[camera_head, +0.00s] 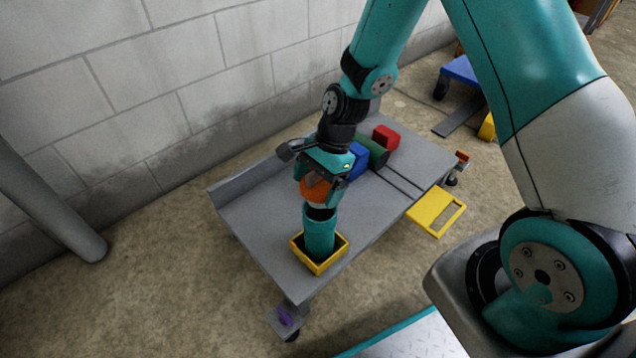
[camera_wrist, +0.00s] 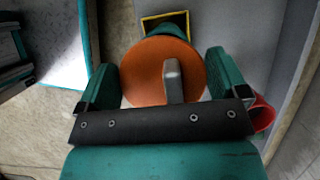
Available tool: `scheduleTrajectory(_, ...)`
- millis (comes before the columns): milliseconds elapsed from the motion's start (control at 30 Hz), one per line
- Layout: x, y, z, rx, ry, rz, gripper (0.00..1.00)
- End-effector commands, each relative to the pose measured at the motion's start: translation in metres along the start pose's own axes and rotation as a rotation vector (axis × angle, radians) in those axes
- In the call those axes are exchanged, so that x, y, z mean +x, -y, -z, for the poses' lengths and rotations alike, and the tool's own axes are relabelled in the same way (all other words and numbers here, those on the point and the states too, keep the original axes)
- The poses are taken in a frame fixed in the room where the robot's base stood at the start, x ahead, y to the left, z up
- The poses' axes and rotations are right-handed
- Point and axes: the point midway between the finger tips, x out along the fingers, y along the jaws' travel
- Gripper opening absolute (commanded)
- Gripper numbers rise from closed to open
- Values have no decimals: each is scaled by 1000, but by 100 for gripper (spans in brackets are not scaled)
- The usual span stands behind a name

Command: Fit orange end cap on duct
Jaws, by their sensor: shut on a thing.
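The orange end cap (camera_head: 315,188) is a round disc held in my gripper (camera_head: 313,178). In the wrist view the cap (camera_wrist: 150,75) faces the camera, a grey knob at its middle, with the fingers of my gripper (camera_wrist: 164,82) on either side of it. The teal duct (camera_head: 320,236) stands upright in a yellow-edged square holder (camera_head: 302,257). Its dark open top shows just below the cap, which appears apart from the rim. In the wrist view the cap hides most of the duct (camera_wrist: 167,31).
The holder stands near the front end of a grey cart (camera_head: 255,215). Behind my gripper on the cart are a blue block (camera_head: 357,162), a dark green cylinder (camera_head: 374,152) and a red block (camera_head: 386,137). A block wall (camera_head: 140,110) runs behind.

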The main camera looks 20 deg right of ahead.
Motion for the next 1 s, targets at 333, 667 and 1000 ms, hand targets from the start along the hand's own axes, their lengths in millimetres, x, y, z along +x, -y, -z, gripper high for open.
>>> scheduleTrajectory(333, 24, 0, 10, 7, -1, 2, 68)
scheduleTrajectory(667, 52, 0, 22, 6, -1, 1, 68)
scheduleTrajectory(1000, 53, 0, 22, 6, -1, 1, 68)
